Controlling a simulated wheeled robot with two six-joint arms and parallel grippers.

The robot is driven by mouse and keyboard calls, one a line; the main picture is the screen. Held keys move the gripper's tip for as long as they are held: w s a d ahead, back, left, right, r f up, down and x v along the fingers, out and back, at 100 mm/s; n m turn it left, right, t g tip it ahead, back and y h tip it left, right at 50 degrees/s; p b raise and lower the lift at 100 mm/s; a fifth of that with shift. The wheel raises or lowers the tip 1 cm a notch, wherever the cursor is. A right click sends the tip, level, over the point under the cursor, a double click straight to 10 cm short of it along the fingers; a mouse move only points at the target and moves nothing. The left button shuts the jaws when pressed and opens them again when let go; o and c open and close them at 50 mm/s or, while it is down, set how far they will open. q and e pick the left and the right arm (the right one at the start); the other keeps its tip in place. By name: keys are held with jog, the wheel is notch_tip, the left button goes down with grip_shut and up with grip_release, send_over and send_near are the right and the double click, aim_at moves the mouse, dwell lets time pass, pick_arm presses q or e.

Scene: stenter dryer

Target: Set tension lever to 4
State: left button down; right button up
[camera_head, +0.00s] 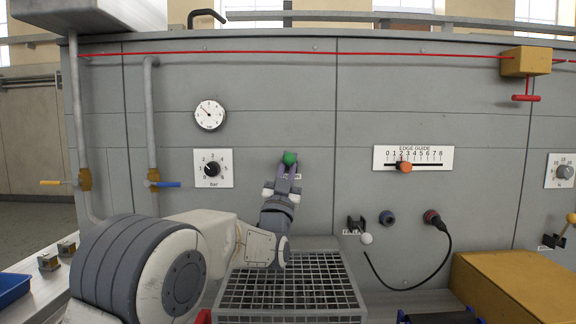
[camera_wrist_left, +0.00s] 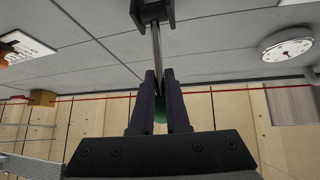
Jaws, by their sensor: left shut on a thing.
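The lever with a green ball knob (camera_head: 289,158) is on the grey machine panel in the head view, above the grate. A small label behind it is mostly hidden, and I cannot read a scale or the lever's setting. My left gripper (camera_head: 288,171) reaches up to it, with its fingers closed around the lever. In the left wrist view, the metal lever rod (camera_wrist_left: 156,45) runs from a dark bracket (camera_wrist_left: 152,10) down between the fingers of my left gripper (camera_wrist_left: 159,77). The green knob (camera_wrist_left: 160,112) shows between the fingers. My right gripper is not in view.
A bar dial (camera_head: 212,169) and a round gauge (camera_head: 209,115) are left of the lever. The edge guide slider (camera_head: 405,167) is to the right. Below are a metal grate (camera_head: 290,290), a black cable (camera_head: 440,255) and a yellow box (camera_head: 515,285). A red cord (camera_head: 300,52) crosses above.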

pick_arm(q)
jog(key=shift+s+d+r, duration=0.1)
jog(key=shift+s+r, duration=0.05)
jog(key=shift+r, duration=0.05)
jog(key=c, duration=0.9)
grip_release()
jog(key=shift+f, duration=0.1)
jog(key=shift+s+f, duration=0.1)
jog(key=shift+f, duration=0.05)
jog(key=b+v, duration=0.2)
jog(key=v, duration=0.5)
jog(key=shift+b, duration=0.4)
